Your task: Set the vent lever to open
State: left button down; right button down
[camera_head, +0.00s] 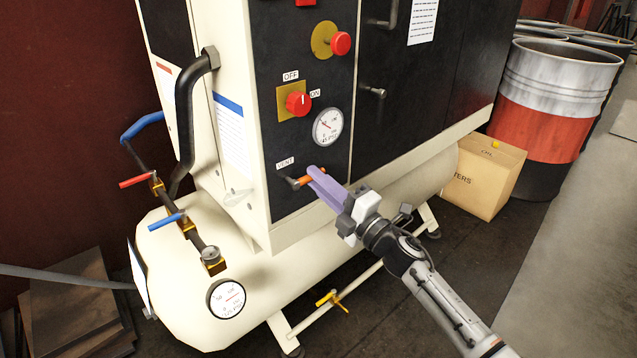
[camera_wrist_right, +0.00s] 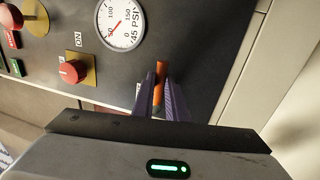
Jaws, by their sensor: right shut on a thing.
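The vent lever (camera_head: 306,181) has an orange handle and sits on the lower black panel of the compressor, beside the "VENT" label (camera_head: 285,163). My right gripper (camera_head: 316,180) reaches it from the lower right, with its purple fingers around the orange handle. In the right wrist view the orange handle (camera_wrist_right: 158,88) lies between the two purple fingers (camera_wrist_right: 160,98), which are shut on it. The lever's pivot is partly hidden by the fingers. My left gripper is not in view.
Above the lever are a gauge (camera_head: 328,125), a red OFF/ON knob (camera_head: 298,104) and a red button (camera_head: 340,43). Blue and red valve handles (camera_head: 137,181) stick out at the left. A box (camera_head: 487,175) and drums (camera_head: 555,105) stand at the right.

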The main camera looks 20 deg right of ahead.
jog(key=c, duration=1.7)
grip_release()
jog(key=shift+c, duration=0.2)
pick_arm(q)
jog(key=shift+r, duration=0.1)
pick_arm(e)
jog(key=v, duration=1)
jog(key=shift+s, duration=0.1)
